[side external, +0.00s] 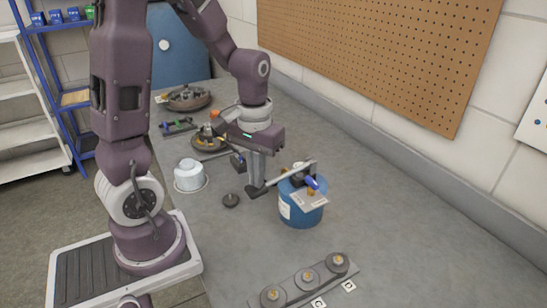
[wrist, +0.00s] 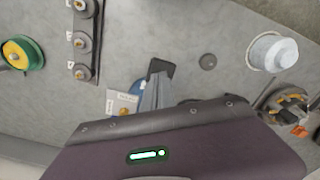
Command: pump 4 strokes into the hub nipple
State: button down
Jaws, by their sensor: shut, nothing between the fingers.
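A blue drum (side external: 300,214) with a lever pump on top stands on the bench. Its silver lever (side external: 290,173) slants across the lid, with a blue piece (side external: 316,184) at the right. My gripper (side external: 258,190) points down just left of the drum, its fingers shut and empty, close to the lever; I cannot tell if they touch it. In the wrist view my fingers (wrist: 158,85) hide most of the drum (wrist: 136,88). A round hub-like assembly (side external: 209,139) with orange and yellow parts lies behind my gripper, and also shows in the wrist view (wrist: 288,103). I cannot make out its nipple.
A white container (side external: 188,178) and a dark disc (side external: 231,200) stand left of the drum. A bar with three round fittings (side external: 308,280) lies in front. Another round assembly (side external: 188,98) is farther back. The bench right of the drum is clear.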

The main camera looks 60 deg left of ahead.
notch_tip(320, 180, up, 12)
jog(key=shift+w+f, duration=0.15)
jog(key=shift+w, duration=0.3)
dwell(0.4)
jog(key=s+d+r+m+t, duration=0.1)
jog(key=s+d+m+t, duration=0.4)
jog(key=s+d, duration=0.4)
jog(key=shift+s+d+r+m+t, duration=0.3)
jog(key=shift+s+d+r+m, duration=0.15)
jog(key=shift+s, duration=0.35)
jog(key=shift+a, duration=0.15)
dwell(1.4)
